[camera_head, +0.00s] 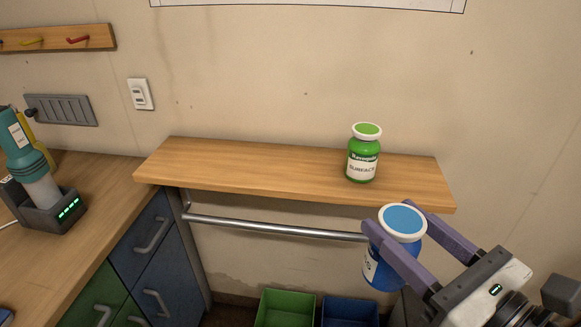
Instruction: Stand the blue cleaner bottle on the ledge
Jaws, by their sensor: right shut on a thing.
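The blue cleaner bottle (383,272) has a white-rimmed lid with a blue top and a partly hidden white label. My right gripper (398,232) is shut on the bottle, with one purple finger on each side of it. It holds the bottle roughly upright, in front of and below the right part of the ledge in the picture. The wooden ledge (250,168) runs along the wall. A green bottle with a white label (362,155) stands upright on its right half. My left gripper is not in view.
A metal rail (275,229) runs below the ledge. A green bin (285,308) and a blue bin (350,312) are on the floor below. At left, a worktop (95,180) with drawers carries a teal device in a charger (55,212). The ledge left of the green bottle is clear.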

